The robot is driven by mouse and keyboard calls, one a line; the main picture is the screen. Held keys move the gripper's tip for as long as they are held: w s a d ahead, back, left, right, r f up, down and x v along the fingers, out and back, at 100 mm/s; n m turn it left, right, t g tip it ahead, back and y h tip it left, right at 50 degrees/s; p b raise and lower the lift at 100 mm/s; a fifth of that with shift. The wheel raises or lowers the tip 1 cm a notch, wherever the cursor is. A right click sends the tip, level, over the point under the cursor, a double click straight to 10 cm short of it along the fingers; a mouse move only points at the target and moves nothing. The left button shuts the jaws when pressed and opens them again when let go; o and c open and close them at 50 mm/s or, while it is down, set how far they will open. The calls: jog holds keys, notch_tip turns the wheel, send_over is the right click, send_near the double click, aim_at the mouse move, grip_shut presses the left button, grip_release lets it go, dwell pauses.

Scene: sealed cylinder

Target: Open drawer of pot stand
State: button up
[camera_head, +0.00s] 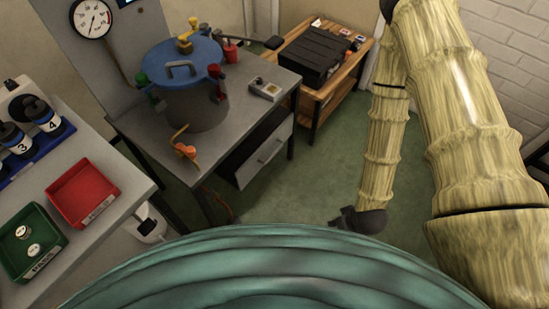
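The pot stand (262,113) is a grey-topped table left of the picture's middle. Its drawer has a pale grey front (266,152) with a bar handle (271,151), below the tabletop's right part; it looks shut. A large grey pot with a blue lid (181,72) stands on top. My gripper (360,220) is a small dark shape at the lower end of my arm, to the right of the drawer and apart from it. Its fingers are too small and dark to make out.
A bench at left holds a red tray (84,194), a green tray (31,240) and dark bottles. A wooden table (322,88) with a black case stands behind the pot stand. Green floor (320,175) is clear between the drawer and my arm. A brick wall is at right.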

jog(key=w+a+f+n+t+y+b, duration=0.25)
jog(key=w+f+n+b, duration=0.3)
jog(key=w+b, duration=0.35)
jog(key=w+a+f+n+t+y+b, duration=0.1)
jog(key=w+a+f+n+t+b, duration=0.25)
jog(key=w+f+b, duration=0.6)
jog(key=n+y+b, duration=0.8)
jog(key=n+b, duration=0.8)
jog(key=b, duration=0.4)
send_near(275, 152)
jog(key=b+x, duration=0.1)
jog(key=x, duration=0.2)
jog(key=b+x, duration=0.1)
jog(key=x, duration=0.2)
jog(key=b+x, duration=0.1)
jog(key=x, duration=0.3)
jog(key=shift+w+d+f+b, duration=0.1)
jog(key=shift+f+b, duration=0.2)
jog(key=shift+f, duration=0.05)
